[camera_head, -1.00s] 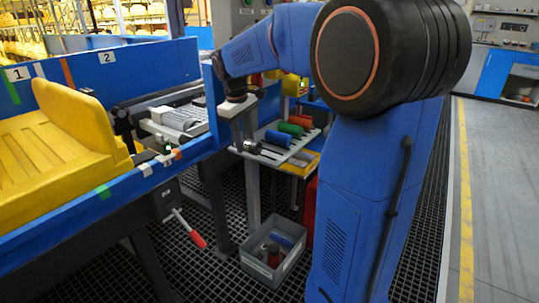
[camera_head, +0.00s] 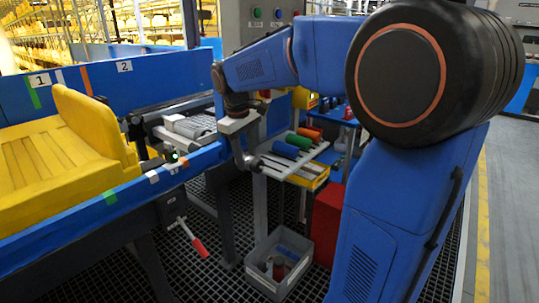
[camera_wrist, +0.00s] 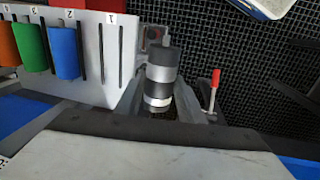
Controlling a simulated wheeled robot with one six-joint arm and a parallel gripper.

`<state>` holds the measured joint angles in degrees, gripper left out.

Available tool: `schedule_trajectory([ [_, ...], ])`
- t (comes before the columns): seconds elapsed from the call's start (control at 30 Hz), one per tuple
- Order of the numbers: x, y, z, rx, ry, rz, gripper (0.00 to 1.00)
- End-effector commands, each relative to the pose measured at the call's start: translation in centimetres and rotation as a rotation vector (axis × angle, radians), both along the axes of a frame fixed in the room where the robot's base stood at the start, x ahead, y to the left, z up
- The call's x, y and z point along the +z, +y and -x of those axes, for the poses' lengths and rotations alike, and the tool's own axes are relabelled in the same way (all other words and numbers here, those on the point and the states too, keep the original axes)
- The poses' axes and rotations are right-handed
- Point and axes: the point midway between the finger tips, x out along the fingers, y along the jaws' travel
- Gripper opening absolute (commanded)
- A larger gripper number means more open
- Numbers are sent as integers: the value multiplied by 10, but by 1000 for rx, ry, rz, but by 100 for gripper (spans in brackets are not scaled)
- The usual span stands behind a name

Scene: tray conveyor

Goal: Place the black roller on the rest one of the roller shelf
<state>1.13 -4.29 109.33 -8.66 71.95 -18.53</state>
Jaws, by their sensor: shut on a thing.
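The black roller (camera_wrist: 160,78), dark with pale grey bands, is held between the fingers of my gripper (camera_wrist: 160,100) in the wrist view. The roller shelf (camera_wrist: 96,50) is just left of it, a pale plate with numbered slots. Rest one (camera_wrist: 111,58), marked 1, is empty and is the rest nearest the held roller. A blue roller (camera_wrist: 65,52) lies at rest two, a green roller (camera_wrist: 33,46) at rest three, and an orange one (camera_wrist: 7,43) beyond. In the head view my gripper (camera_head: 246,160) is at the shelf's left end; the held roller is hard to make out there.
A grey bin (camera_head: 276,282) with loose parts stands on the grated floor below the shelf. The blue conveyor (camera_head: 120,205) with a yellow tray (camera_head: 60,150) is at left. A red-handled lever (camera_head: 200,247) hangs from its side.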

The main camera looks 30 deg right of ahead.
Motion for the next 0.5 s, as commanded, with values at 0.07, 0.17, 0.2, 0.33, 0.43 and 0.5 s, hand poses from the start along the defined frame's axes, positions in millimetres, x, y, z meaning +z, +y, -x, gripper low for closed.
schedule_trajectory([
  [0.07, 0, -17, -6, -5, 0, 0, 2],
  [0.17, 0, -36, -13, -4, -1, 0, 2],
  [0.2, 0, -44, -16, -5, 0, 0, 2],
  [0.33, 0, -70, -25, -4, 0, 0, 2],
  [0.43, 0, -87, -31, -3, 1, -1, 2],
  [0.5, 0, -97, -35, -3, 0, 0, 2],
])
